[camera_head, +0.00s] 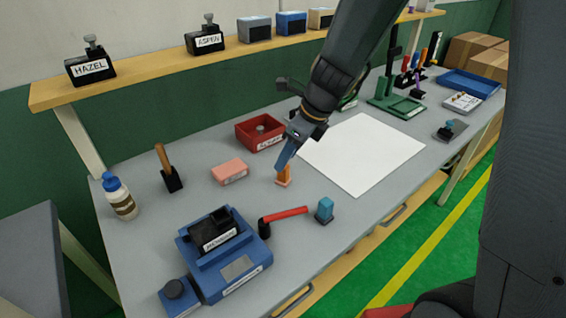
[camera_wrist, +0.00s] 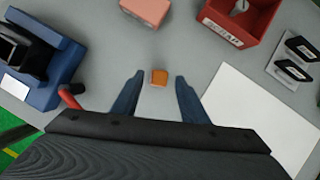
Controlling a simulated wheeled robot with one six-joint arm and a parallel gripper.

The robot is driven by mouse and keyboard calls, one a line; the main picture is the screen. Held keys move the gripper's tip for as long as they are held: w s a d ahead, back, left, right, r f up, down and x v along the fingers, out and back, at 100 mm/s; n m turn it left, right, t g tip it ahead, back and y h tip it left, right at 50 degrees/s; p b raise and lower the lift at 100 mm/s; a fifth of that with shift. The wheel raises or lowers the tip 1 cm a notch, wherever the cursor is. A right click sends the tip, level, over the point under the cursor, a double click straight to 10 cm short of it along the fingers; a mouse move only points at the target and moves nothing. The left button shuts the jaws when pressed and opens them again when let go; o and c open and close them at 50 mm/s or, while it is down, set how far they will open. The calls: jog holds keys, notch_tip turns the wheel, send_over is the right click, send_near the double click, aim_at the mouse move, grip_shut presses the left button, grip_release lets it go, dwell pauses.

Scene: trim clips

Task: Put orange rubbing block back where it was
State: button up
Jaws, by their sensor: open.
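The orange rubbing block (camera_head: 284,177) is a small upright block on the grey bench, left of the white sheet. My gripper (camera_head: 285,164) is over it, fingers pointing down. In the wrist view the orange block (camera_wrist: 159,77) shows between and just beyond the two open blue fingertips of my gripper (camera_wrist: 158,78), with a gap on each side. In the head view the near finger hides part of the block.
The white sheet (camera_head: 362,153) lies flat to the right. A shelf (camera_head: 150,80) runs behind.

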jog(key=v, duration=0.7)
jog(key=s+d+f+n+h, duration=0.2)
jog(key=s+d+n, duration=0.3)
jog(key=n, duration=0.7)
jog(key=s+d+f+n+g+h, duration=0.1)
jog(key=s+d+f+n, duration=0.3)
jog(key=n, duration=0.8)
jog(key=shift+s+d+n+h, duration=0.35)
jog(key=shift+s+d, duration=0.85)
jog(key=shift+s, duration=0.75)
jog(key=shift+f, duration=0.1)
